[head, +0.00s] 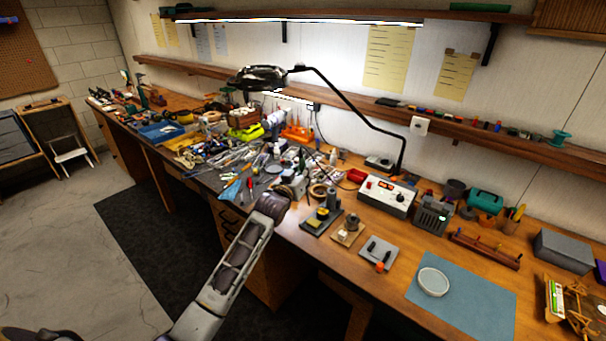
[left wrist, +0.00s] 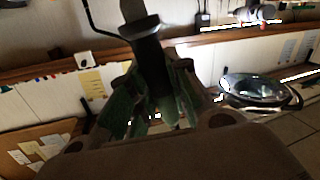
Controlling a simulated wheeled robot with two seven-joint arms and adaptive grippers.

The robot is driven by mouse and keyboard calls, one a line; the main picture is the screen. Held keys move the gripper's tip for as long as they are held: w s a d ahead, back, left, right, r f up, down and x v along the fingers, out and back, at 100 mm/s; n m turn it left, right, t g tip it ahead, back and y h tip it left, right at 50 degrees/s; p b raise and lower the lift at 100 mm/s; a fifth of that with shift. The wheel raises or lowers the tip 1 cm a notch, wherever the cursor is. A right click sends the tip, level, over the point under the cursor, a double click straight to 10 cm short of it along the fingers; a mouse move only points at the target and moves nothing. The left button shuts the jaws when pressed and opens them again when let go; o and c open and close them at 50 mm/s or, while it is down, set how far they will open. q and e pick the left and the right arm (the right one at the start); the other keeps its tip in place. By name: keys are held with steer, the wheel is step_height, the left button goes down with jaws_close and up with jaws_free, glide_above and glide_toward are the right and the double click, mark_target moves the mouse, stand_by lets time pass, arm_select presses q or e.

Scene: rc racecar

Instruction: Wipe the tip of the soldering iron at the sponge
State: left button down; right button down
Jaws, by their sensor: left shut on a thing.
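My left gripper (head: 296,186) is over the front part of the bench in the head view, left of the soldering stand. In the left wrist view the left gripper (left wrist: 150,90) has its green-padded fingers shut around a dark handle with a wide collar, which appears to be the soldering iron (left wrist: 147,48). The iron's tip cannot be made out. A small yellow sponge (head: 322,213) sits on the dark stand base (head: 314,226), just right of the gripper and apart from it. My right gripper is not in view.
A wooden block with a round tin (head: 349,231) and a grey plate (head: 379,253) lie right of the stand. The white station box (head: 387,195) stands behind. Dense tools cover the bench to the left. A blue mat (head: 470,300) has mostly free room.

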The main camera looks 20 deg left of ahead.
arm_select(q)
steer(key=shift+w+d+r, duration=0.15)
steer(key=shift+w+d, duration=0.05)
steer(key=shift+w, duration=0.1)
stand_by(0.4)
steer(key=shift+f, duration=0.25)
steer(key=shift+f+b, duration=2.35)
steer(key=shift+f, duration=0.5)
stand_by(0.7)
